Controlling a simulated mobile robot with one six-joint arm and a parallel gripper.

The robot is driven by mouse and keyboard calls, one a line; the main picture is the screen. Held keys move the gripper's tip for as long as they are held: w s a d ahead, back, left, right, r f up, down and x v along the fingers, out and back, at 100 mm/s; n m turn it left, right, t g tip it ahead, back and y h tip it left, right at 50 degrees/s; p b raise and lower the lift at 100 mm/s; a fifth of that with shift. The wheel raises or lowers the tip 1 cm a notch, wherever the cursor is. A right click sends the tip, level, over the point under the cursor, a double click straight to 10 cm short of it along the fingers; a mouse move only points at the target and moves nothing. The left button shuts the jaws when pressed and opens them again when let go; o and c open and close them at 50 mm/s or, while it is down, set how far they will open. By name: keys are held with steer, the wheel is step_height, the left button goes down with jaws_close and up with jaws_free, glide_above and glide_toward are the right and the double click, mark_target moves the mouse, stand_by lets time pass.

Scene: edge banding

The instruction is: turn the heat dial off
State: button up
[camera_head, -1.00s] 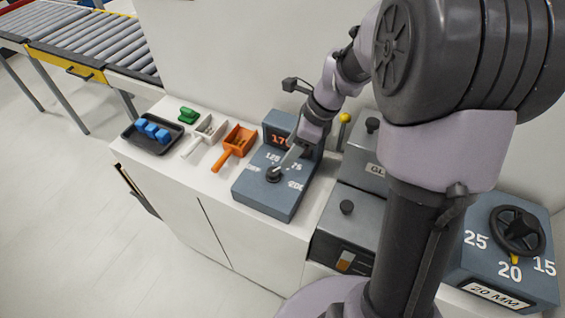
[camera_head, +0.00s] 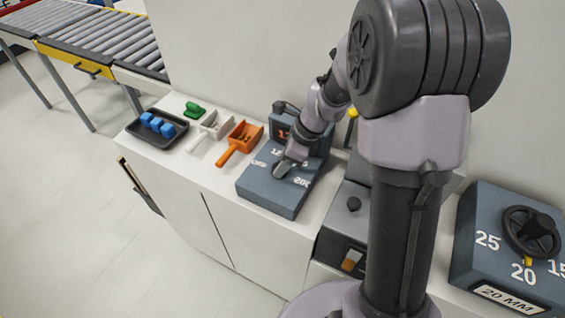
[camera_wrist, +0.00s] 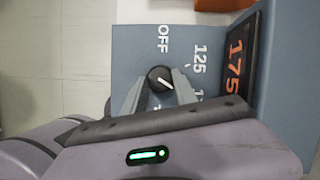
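The heat dial is a round black knob (camera_wrist: 160,79) with a white pointer line, on a blue-grey control box (camera_head: 268,196). In the wrist view the pointer slants to the lower right, away from the OFF label (camera_wrist: 163,39) at the top. My gripper (camera_wrist: 159,76) is over the box with its two grey fingers on either side of the knob. It looks open; whether the fingers touch the knob cannot be told. In the head view my gripper (camera_head: 283,172) hides the knob. The orange display (camera_wrist: 236,66) reads 175.
An orange scoop (camera_head: 239,143), a pale scoop (camera_head: 214,126), a green object (camera_head: 194,109) and a black tray (camera_head: 137,129) of blue blocks are left of the box. Grey machine boxes (camera_head: 345,222) and a 20 MM wheel box (camera_head: 470,262) stand to the right.

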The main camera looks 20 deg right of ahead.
jaws_close()
